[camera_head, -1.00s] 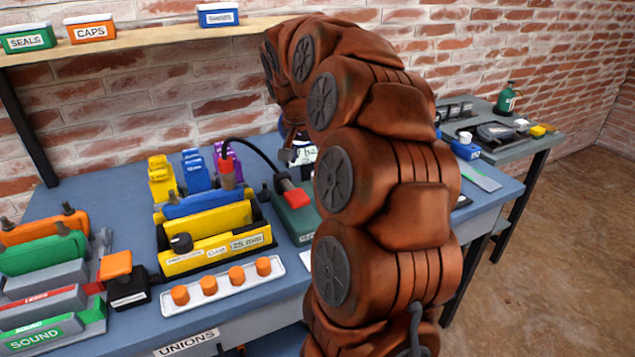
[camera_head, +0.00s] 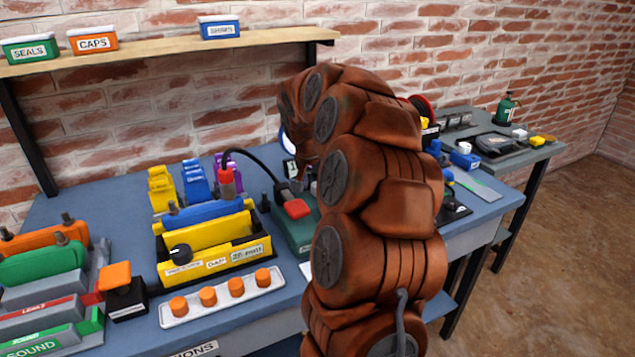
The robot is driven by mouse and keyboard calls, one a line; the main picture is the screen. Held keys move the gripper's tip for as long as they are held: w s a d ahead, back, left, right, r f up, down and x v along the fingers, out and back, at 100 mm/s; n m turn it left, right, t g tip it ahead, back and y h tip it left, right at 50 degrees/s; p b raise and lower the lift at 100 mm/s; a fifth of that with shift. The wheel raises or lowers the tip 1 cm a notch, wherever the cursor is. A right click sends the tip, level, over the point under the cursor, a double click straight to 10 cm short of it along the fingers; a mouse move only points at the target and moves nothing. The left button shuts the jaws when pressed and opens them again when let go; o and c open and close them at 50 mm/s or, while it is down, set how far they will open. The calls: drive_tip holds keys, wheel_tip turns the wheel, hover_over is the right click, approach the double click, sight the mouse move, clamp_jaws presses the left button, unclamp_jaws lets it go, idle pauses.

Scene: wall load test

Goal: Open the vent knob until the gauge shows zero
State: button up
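A black knob (camera_head: 180,252) with a white mark sits on the front of a yellow block (camera_head: 200,268) with white labels, in a dark tray on the blue bench. I cannot tell if it is the vent knob. A pale round face with a blue edge (camera_head: 287,141) shows partly behind my arm; it may be a gauge, but no needle or reading can be made out. A green box (camera_head: 298,232) with a red lever (camera_head: 297,208) stands right of the yellow block, a black hose arching over to it. My arm covers the bench centre-right and hides my gripper.
A white strip with orange caps (camera_head: 222,297) lies in front of the yellow block. Coloured blocks (camera_head: 45,262) crowd the left. A wooden shelf (camera_head: 180,46) with labelled boxes hangs above. A grey side bench (camera_head: 530,150) with a green bottle (camera_head: 507,106) stands right, with open floor before it.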

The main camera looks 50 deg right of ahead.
drive_tip(key=shift+c, duration=0.3)
drive_tip(key=c, duration=1.1)
drive_tip(key=shift+n, duration=0.4)
drive_tip(key=n+t+y+p, duration=0.1)
drive_tip(key=n, duration=0.2)
drive_tip(key=shift+s+d+r+n, duration=0.1)
drive_tip(key=shift+n, duration=0.3)
drive_tip(key=n+p, duration=0.1)
drive_tip(key=n, duration=0.1)
drive_tip(key=n+t+y, duration=0.1)
drive_tip(key=n, duration=0.1)
drive_tip(key=shift+y+p, duration=0.3)
drive_tip(key=shift+p, duration=0.1)
drive_tip(key=n, duration=0.2)
drive_tip(key=n+y+p, duration=0.1)
drive_tip(key=n, duration=0.1)
drive_tip(key=shift+d+n+t+y, duration=0.2)
drive_tip(key=shift+n+t+y, duration=0.1)
drive_tip(key=shift+n, duration=0.1)
drive_tip(key=shift+n+y, duration=0.8)
drive_tip(key=shift+n, duration=1.1)
